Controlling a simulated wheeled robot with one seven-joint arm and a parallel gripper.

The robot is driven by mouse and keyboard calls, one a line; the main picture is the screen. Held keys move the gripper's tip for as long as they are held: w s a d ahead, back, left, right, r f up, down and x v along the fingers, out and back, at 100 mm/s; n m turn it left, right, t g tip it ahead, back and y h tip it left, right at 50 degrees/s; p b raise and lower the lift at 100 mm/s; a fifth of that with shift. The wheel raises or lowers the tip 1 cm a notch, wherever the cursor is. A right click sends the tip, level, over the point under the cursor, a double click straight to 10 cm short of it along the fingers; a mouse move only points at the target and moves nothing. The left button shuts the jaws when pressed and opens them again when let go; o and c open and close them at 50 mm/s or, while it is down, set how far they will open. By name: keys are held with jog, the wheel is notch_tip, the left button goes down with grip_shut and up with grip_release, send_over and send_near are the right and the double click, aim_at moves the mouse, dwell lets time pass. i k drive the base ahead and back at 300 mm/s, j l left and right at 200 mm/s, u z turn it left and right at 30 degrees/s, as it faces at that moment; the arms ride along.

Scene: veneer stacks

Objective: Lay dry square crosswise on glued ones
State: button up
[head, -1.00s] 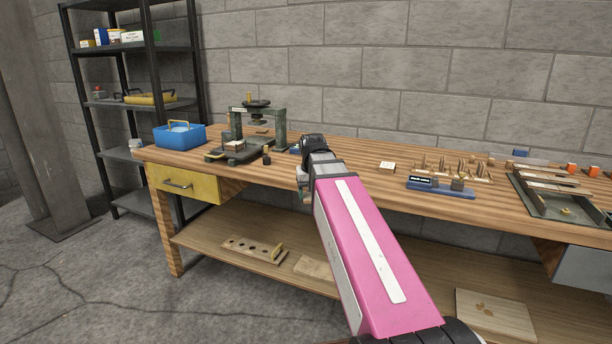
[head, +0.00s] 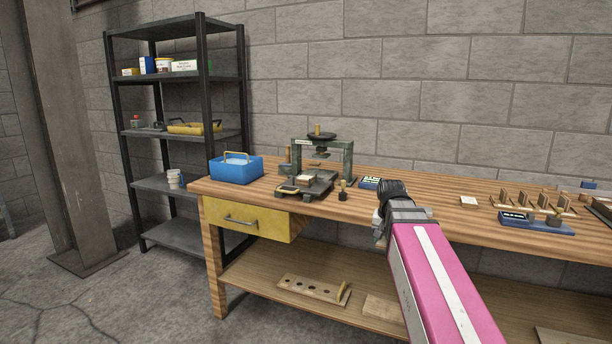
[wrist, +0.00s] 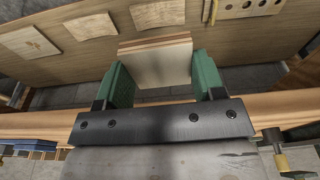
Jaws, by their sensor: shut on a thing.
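In the wrist view my gripper (wrist: 165,80) is shut on a pale wooden square (wrist: 163,65), held between its two green fingers. In the head view my gripper (head: 380,222) is above the bench's front edge, and the held square is hardly visible there. A small press (head: 320,165) stands on the bench to the left of my gripper, with a small pale stack (head: 304,179) on its base. A single pale square (head: 468,201) lies on the bench to the right.
A blue tub (head: 236,170) sits at the bench's left end. A small dark container (head: 342,196) stands beside the press. A blue holder (head: 537,224) and upright wooden pieces (head: 540,201) are at the right. A black shelf rack (head: 205,100) stands left of the bench (head: 420,205).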

aim_at(305, 177)
jog(key=i+j+z, duration=0.2)
jog(key=j, duration=0.35)
jog(key=j+z, duration=0.25)
jog(key=j, duration=0.3)
jog(key=j+z, duration=0.2)
jog(key=j, duration=0.35)
jog(key=k+j+z, duration=0.1)
jog(key=j+z, duration=0.15)
jog(key=j, duration=0.35)
jog(key=k+j+z, duration=0.2)
jog(key=j, duration=0.35)
jog(key=j+z, duration=0.25)
jog(key=j, duration=0.3)
jog(key=k+j+z, duration=0.2)
jog(key=j, duration=0.3)
jog(key=k+j+z, duration=0.2)
jog(key=j, duration=0.3)
